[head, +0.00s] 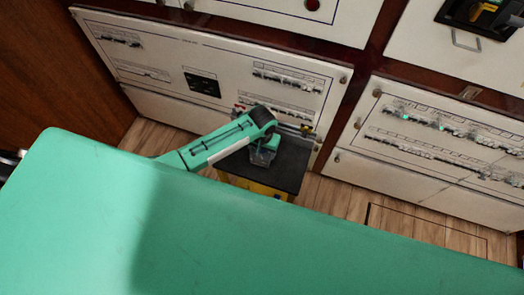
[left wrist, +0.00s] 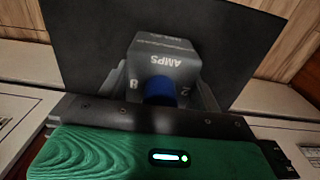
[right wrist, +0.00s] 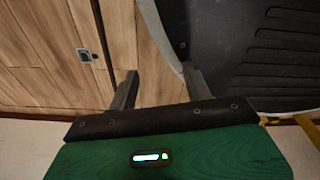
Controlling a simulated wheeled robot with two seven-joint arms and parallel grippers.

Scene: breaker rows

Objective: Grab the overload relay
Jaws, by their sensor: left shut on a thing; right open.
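The overload relay is a grey block marked "AMPS" with a blue round knob; it shows in the left wrist view (left wrist: 165,62). My left gripper (left wrist: 162,88) is shut on the relay, with one finger at each side of it. In the head view my left gripper (head: 264,153) is over the black top of a yellow stand (head: 290,170); the relay is mostly hidden there by the gripper. I cannot tell whether the relay touches the stand top. My right gripper (right wrist: 160,88) is open, with nothing between its fingers; it is out of the head view.
A white breaker panel (head: 150,58) stands behind the stand, and another panel (head: 430,140) is to the right. A wooden wall (head: 40,70) is at the left. Plank floor (head: 340,195) is open right of the stand. A dark ribbed surface (right wrist: 250,50) is close to my right gripper.

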